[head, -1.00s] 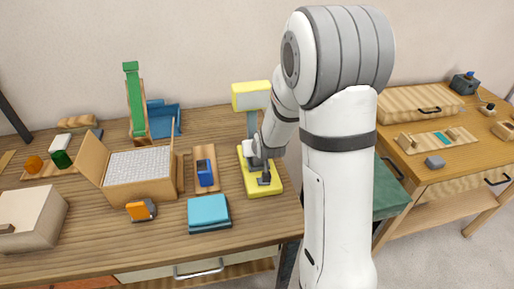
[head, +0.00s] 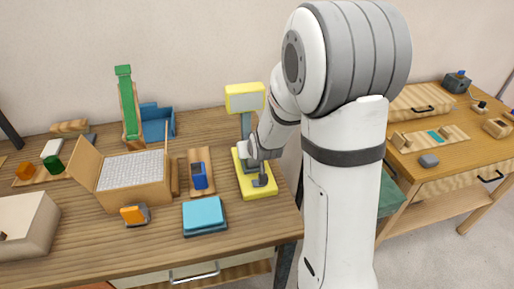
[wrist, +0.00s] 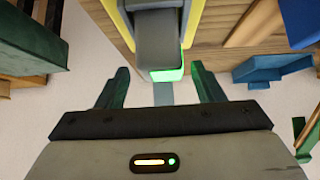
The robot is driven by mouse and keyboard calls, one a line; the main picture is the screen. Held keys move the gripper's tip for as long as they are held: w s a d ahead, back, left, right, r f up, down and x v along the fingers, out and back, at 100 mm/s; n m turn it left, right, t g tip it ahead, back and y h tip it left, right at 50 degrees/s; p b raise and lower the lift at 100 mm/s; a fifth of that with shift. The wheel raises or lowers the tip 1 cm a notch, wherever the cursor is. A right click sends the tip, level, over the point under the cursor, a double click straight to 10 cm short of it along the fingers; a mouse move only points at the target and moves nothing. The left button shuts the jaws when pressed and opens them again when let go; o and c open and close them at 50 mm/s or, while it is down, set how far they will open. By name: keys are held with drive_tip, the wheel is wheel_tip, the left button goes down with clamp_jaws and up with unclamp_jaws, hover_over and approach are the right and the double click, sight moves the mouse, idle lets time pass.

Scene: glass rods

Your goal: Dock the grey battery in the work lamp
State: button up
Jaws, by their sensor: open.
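The yellow work lamp stands at the right end of the bench, with its base (head: 271,190), blue-grey post (head: 246,126) and lamp head (head: 245,98) in the head view. In the wrist view the grey battery (wrist: 157,42) sits between yellow parts of the lamp base (wrist: 194,24). A green glow shows at its near end. My gripper (wrist: 160,86) is open, its two fingers apart from each other just off the battery's near end, one to each side. In the head view my gripper (head: 261,177) is low over the lamp base and hides much of the battery.
Left of the lamp are a blue item on a wooden strip (head: 200,177), a teal box (head: 204,215), an orange-and-grey item (head: 135,214) and an open wooden box (head: 145,195). A second table (head: 450,180) at right carries a small grey block (head: 429,161).

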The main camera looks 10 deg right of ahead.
drive_tip(key=s+r+g, duration=0.2)
drive_tip(key=s+r, duration=0.1)
drive_tip(key=s, duration=0.6)
drive_tip(key=s+r+g, duration=0.2)
drive_tip(key=s+r, duration=0.2)
drive_tip(key=s, duration=0.5)
drive_tip(key=s+r+g, duration=0.2)
drive_tip(key=s+r, duration=0.2)
drive_tip(key=s, duration=0.4)
drive_tip(key=shift+s+r, duration=0.25)
drive_tip(key=shift+s, duration=0.15)
drive_tip(key=shift+d, duration=0.1)
idle(0.4)
